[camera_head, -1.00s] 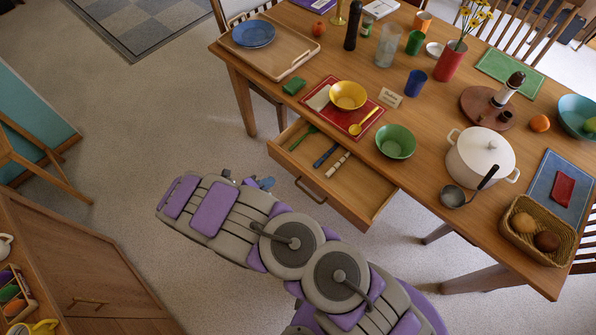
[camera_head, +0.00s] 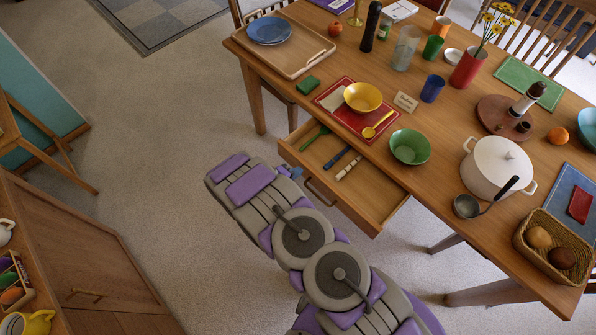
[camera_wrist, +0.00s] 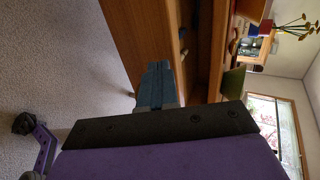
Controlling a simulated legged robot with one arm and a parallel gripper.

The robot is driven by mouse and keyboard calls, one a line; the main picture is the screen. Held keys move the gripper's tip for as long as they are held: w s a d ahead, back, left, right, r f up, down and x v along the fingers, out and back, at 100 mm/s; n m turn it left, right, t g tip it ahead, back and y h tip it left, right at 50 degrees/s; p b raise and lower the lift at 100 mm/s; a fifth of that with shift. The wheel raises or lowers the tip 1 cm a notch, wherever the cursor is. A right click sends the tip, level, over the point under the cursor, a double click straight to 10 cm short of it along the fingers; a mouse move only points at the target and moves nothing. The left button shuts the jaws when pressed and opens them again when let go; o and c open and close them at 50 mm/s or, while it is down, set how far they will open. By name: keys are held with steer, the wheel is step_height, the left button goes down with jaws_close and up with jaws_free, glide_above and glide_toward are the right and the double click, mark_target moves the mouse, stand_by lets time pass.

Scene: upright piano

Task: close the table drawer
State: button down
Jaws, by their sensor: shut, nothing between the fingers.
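The table drawer (camera_head: 375,200) is pulled out from the near side of the wooden table (camera_head: 252,50). A green utensil (camera_head: 315,138), a blue-handled one (camera_head: 337,157) and a pale-and-dark one (camera_head: 349,167) lie in it. My gripper (camera_head: 290,172) is at the left part of the drawer front, close to the handle (camera_head: 318,191). In the wrist view, its shut blue-grey fingers (camera_wrist: 155,85) are empty and close against the wooden drawer front (camera_wrist: 140,35). I cannot tell whether they touch it.
The tabletop holds bowls, a tray, a pot (camera_head: 497,168) and a ladle (camera_head: 467,206) near the edge. A wooden cabinet (camera_head: 80,265) stands at lower left. Open floor (camera_head: 150,140) lies left of the drawer. A table leg (camera_head: 490,292) is at lower right.

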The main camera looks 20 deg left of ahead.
steer(key=shift+w+d, duration=0.2)
steer(key=shift+w, duration=0.3)
steer(key=shift+w+d+r, duration=0.1)
steer(key=shift+d+r, duration=0.05)
steer(key=shift+d, duration=0.15)
steer(key=w+d, duration=0.1)
steer(key=w, duration=0.3)
steer(key=w+d+b, duration=0.1)
steer(key=w+d, duration=0.1)
steer(key=w, duration=0.3)
steer(key=w+d, duration=0.2)
steer(key=w, duration=0.2)
steer(key=shift+w+d, duration=0.25)
steer(key=shift+w, duration=0.05)
